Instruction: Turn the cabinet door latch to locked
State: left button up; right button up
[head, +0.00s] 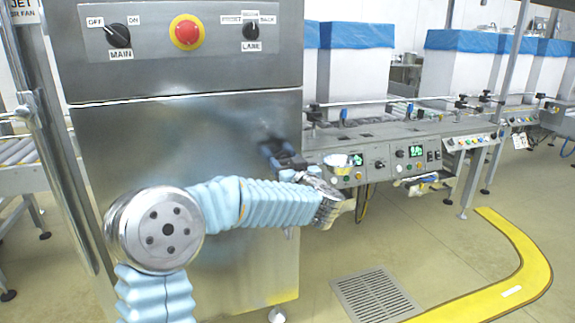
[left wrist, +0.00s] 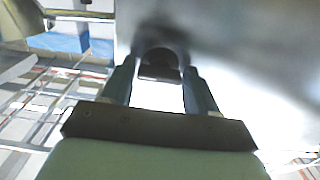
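The steel cabinet (head: 180,150) stands close in front of me, and its door fills the left half of the head view. The dark latch (head: 271,145) is near the door's right edge, partly hidden by my left gripper (head: 283,158). In the left wrist view the rounded dark latch (left wrist: 160,62) lies between the fingertips of my left gripper (left wrist: 160,72). The two fingers are spread, one on each side of it. I cannot tell whether they touch it, nor which way the latch is turned. My right gripper is not in view.
Above the door is a panel with a MAIN knob (head: 118,36), a red stop button (head: 186,32) and a LANE knob (head: 251,31). Behind on the right is a long control console (head: 400,140). A floor grate (head: 374,295) and yellow floor line (head: 515,262) lie on open floor.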

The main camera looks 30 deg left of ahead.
pick_arm(q)
jog(key=c, duration=0.6)
jog(key=shift+c, duration=0.2)
jog(key=shift+n, duration=0.3)
jog(key=n+b, duration=0.3)
jog(key=n, duration=0.1)
jog(key=shift+f+n, duration=0.15)
jog(key=shift+n, duration=0.15)
jog(key=n+b, duration=0.2)
jog(key=n, duration=0.1)
jog(key=shift+n, duration=0.3)
jog(key=n+b, duration=0.2)
jog(key=n, duration=0.1)
jog(key=shift+n, duration=0.3)
jog(key=n+b, duration=0.2)
jog(key=n, duration=0.1)
jog(key=shift+b, duration=0.3)
jog(key=shift+n+b, duration=0.65)
jog(key=shift+n, duration=0.55)
